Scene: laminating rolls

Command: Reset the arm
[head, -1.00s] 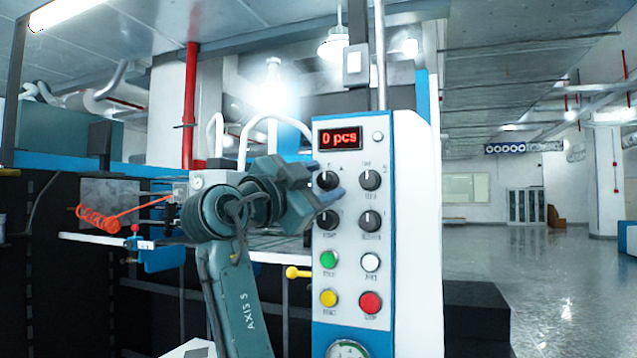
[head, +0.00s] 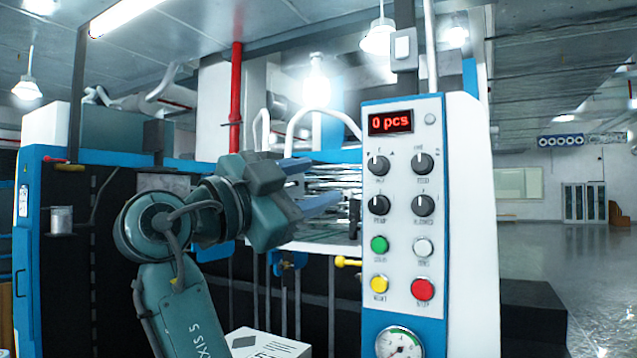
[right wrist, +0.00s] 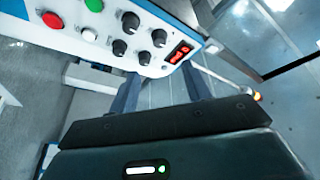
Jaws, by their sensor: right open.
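My right gripper (head: 318,184) is open and empty in the head view. Its two blue-grey fingers point right, toward the control panel (head: 402,240), and look apart from it. My left gripper is not in view.
A white box (head: 268,343) with dark markings sits low in front of the machine. A yellow knob (head: 347,261) sticks out left of the panel. A metal can (head: 62,220) stands at the far left. Open floor (head: 595,265) lies to the right.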

